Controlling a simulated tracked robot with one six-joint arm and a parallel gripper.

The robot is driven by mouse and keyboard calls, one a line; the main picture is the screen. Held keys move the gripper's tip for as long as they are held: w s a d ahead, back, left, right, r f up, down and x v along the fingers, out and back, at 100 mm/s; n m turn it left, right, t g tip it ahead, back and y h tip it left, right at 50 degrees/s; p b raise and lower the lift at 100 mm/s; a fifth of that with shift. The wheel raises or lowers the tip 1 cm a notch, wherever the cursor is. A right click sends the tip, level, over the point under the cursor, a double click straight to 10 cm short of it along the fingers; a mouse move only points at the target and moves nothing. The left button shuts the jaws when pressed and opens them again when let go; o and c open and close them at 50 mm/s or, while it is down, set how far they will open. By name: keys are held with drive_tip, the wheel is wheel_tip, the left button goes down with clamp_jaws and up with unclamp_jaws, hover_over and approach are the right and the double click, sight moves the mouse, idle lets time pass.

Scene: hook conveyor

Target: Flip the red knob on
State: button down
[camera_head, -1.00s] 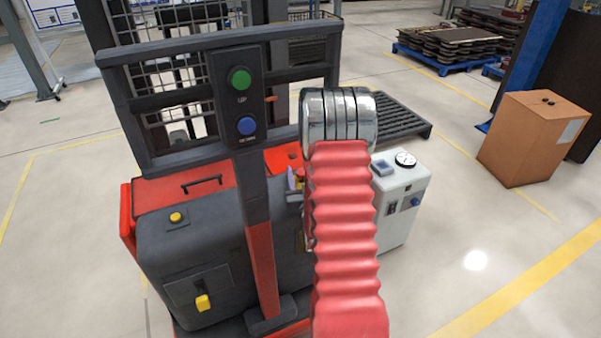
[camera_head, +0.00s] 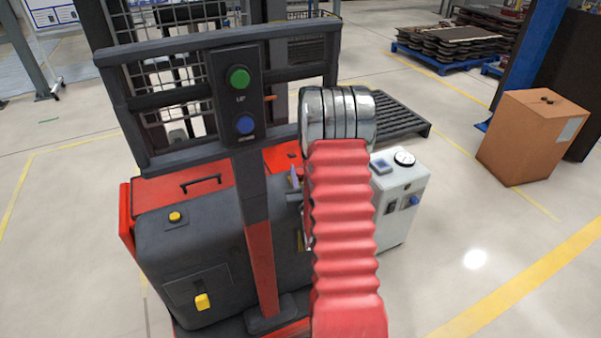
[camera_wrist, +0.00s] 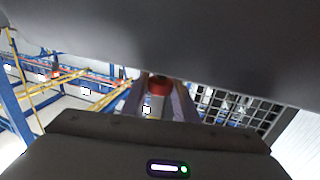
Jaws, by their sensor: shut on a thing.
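The red knob (camera_wrist: 160,85) shows in the wrist view, between the two purple-grey fingers of my gripper (camera_wrist: 160,98). The fingers are shut on it, one on each side. The knob's lower part and which way it is turned cannot be made out. In the head view only a small purple part of my gripper (camera_head: 295,177) shows beside my red arm, above the red and black machine (camera_head: 215,240). My arm hides the knob there.
A dark post carries a green button (camera_head: 239,79) and a blue button (camera_head: 245,124), left of my arm. A white box with a gauge (camera_head: 403,190) stands close on the right. A cardboard box (camera_head: 533,138) stands farther right on open floor.

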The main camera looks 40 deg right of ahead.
drive_tip(key=shift+r, duration=1.25)
drive_tip(key=c, duration=1.4)
unclamp_jaws()
drive_tip(key=shift+s+a, duration=0.1)
